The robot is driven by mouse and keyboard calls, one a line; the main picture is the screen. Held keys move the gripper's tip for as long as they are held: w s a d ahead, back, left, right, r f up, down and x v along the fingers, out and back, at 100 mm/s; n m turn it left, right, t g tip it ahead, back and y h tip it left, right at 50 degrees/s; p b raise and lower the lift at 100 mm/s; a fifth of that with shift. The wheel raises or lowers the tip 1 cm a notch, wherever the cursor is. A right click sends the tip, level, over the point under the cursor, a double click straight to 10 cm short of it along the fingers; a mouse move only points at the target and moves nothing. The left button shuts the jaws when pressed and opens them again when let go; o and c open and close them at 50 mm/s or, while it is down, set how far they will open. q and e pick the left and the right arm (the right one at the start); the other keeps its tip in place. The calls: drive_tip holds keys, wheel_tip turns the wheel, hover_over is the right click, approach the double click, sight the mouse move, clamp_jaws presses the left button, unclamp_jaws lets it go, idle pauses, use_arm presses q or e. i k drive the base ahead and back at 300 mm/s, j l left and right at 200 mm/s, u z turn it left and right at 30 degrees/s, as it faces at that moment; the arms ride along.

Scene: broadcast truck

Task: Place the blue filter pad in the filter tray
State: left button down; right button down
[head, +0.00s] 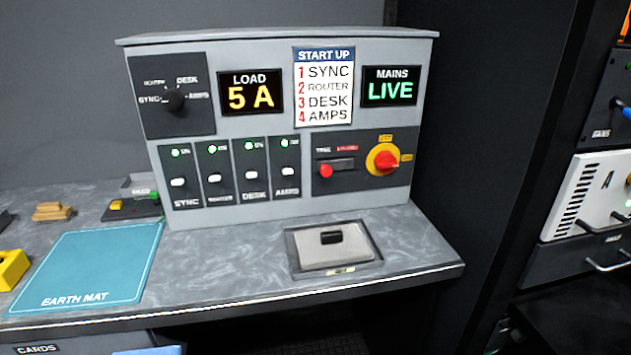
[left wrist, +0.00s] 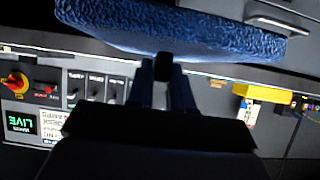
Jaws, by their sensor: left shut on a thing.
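The blue filter pad (left wrist: 190,30) fills the top of the left wrist view as a dark blue, textured slab with a rounded edge. My left gripper (left wrist: 163,70) is shut at the pad's near edge, with a small black piece between its fingers. The left gripper does not show in the head view. A blue strip at the bottom edge of the head view may be part of the pad; I cannot tell. I cannot identify the filter tray for certain. My right gripper is not in view.
A grey bench carries a power panel (head: 280,120), a blue earth mat (head: 95,262) and a recessed tray (head: 292,250) with a black-handled lid; its label is unreadable. A yellow block (head: 12,270) is at left. A dark rack with a white vented unit (head: 580,200) stands at right.

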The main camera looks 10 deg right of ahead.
sight(594, 316)
drive_tip(key=k+l, duration=0.15)
drive_tip(key=l, duration=0.3)
drive_tip(key=k+l+z, duration=0.1)
drive_tip(key=l, duration=0.4)
drive_tip(key=k+l+z, duration=0.1)
drive_tip(key=l, duration=0.35)
drive_tip(key=k+l, duration=0.15)
drive_tip(key=l, duration=0.35)
drive_tip(key=l+z, duration=0.1)
drive_tip(key=l, duration=0.55)
drive_tip(key=i+l+z, duration=0.1)
drive_tip(key=l, duration=0.5)
drive_tip(key=i+l, duration=0.15)
drive_tip(key=l, duration=0.2)
drive_tip(key=i+l+z, duration=0.1)
drive_tip(key=l, duration=0.2)
